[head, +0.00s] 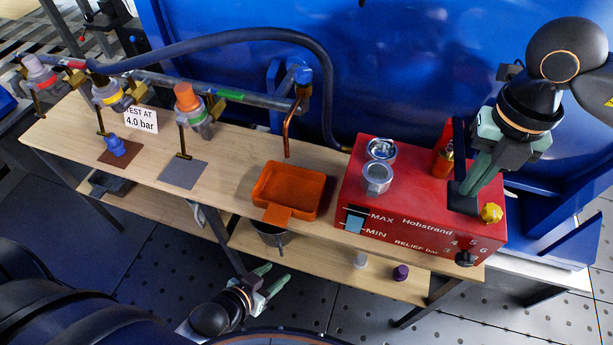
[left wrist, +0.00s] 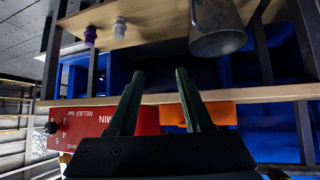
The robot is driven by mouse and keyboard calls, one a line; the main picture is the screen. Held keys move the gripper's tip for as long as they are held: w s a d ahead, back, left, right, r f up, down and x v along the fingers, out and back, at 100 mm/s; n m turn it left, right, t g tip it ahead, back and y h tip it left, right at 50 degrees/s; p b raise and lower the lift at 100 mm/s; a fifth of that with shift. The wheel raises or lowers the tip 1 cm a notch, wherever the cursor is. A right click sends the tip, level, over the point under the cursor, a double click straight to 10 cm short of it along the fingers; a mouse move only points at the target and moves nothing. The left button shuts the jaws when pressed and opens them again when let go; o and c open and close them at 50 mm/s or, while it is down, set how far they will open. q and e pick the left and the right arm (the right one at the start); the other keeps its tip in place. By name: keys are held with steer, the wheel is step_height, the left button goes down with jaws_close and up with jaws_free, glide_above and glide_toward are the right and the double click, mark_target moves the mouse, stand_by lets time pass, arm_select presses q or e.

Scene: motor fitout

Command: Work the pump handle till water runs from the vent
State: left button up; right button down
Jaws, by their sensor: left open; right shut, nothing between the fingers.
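The red pump box (head: 395,205) stands at the right end of the bench, with a MAX/MIN level window (head: 355,220), a yellow knob (head: 491,213) and a black relief knob (head: 464,258). A dark upright bar (head: 459,142) and a dark block (head: 461,199) show by its right side; I cannot tell which part is the pump handle. My right gripper (head: 468,188) is shut and empty, close above the box there. A copper pipe (head: 287,135) hangs behind the orange tray (head: 318,190); no water shows at its end. My left gripper (head: 268,278) is open and empty, low before the bench.
Three valves stand along the rear pipe, including an orange-capped one (head: 186,98). A "TEST AT 4.0 bar" sign (head: 141,121) stands near them. In the left wrist view, a metal cup (left wrist: 218,32), purple cap (left wrist: 90,36) and white fitting (left wrist: 120,28) are on the lower shelf.

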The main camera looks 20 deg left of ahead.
step_height(320, 180, down, 4)
steer(key=shift+w+r+b, duration=0.15)
steer(key=shift+b, duration=1.05)
arm_select(q)
steer(key=w+d+f+b, duration=0.1)
steer(key=d+f+b, duration=0.2)
steer(key=f, duration=0.1)
arm_select(e)
steer(key=r+p, duration=0.5)
steer(key=shift+s, duration=0.25)
arm_select(q)
steer(key=shift+m+h, duration=0.3)
steer(key=shift+h, duration=0.1)
step_height(320, 180, up, 5)
steer(key=shift+f, duration=0.1)
